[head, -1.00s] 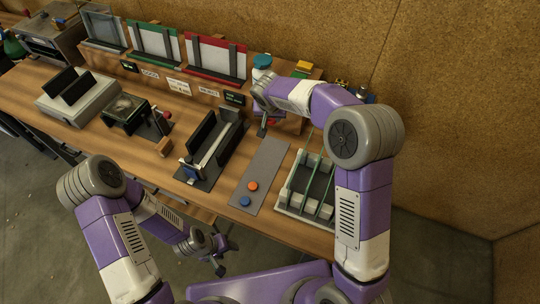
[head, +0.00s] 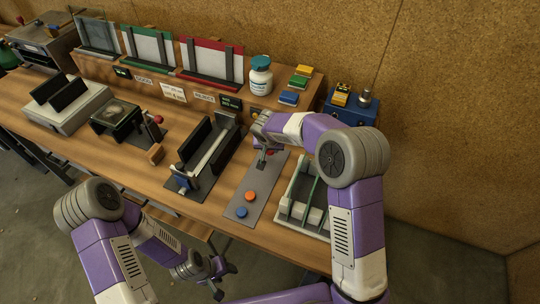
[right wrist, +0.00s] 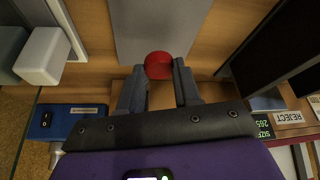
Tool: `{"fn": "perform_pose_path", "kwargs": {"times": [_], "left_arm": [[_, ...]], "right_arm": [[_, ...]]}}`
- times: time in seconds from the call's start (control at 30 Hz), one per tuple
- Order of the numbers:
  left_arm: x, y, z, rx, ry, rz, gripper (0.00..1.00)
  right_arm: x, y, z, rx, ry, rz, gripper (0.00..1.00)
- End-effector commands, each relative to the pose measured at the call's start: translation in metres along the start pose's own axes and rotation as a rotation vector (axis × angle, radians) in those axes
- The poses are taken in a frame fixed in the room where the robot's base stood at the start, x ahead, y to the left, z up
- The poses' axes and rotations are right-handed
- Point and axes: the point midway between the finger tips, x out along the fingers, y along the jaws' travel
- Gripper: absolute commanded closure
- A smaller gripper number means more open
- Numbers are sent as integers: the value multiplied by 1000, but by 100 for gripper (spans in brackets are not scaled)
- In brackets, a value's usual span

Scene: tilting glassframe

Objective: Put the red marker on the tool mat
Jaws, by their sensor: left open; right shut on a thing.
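The red marker (right wrist: 158,65) is a round red piece between the fingertips of my right gripper in the right wrist view. My right gripper (head: 262,161) is shut on it, at the far end of the tool mat; the hand mostly hides the marker in the head view. The tool mat (head: 262,184) is a long grey strip on the bench, and its end also shows in the right wrist view (right wrist: 160,28). I cannot tell whether the marker touches the mat. My left gripper (head: 222,280) is open and empty, low in front of the bench.
An orange disc (head: 250,197) and a blue disc (head: 241,212) lie on the mat's near end. A black-walled fixture (head: 204,160) stands left of the mat, a slotted rack (head: 303,200) right. A white bottle (head: 260,78) stands on the shelf behind.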

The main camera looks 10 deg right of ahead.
Motion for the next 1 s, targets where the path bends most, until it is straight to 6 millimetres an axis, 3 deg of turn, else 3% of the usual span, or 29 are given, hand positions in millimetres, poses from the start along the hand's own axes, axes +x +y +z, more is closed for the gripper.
{"fn": "perform_pose_path", "kwargs": {"times": [0.2, 0.63, 0.67, 0.8, 1.0], "left_arm": [[6, -2, 0, 0, 0, 0, 44], [11, -4, 0, 0, 0, 0, 44], [11, -4, 0, 0, 0, 0, 44], [10, -4, 0, 0, 0, 0, 44], [10, -4, 0, 0, 0, 0, 44]], "right_arm": [[34, 0, 16, -1, -4, 2, 98], [39, 0, 18, -1, -1, 0, 98], [39, 0, 18, -1, -1, 0, 66], [38, 0, 17, -1, -2, 0, 44], [38, 0, 17, -1, -2, 0, 42]]}}
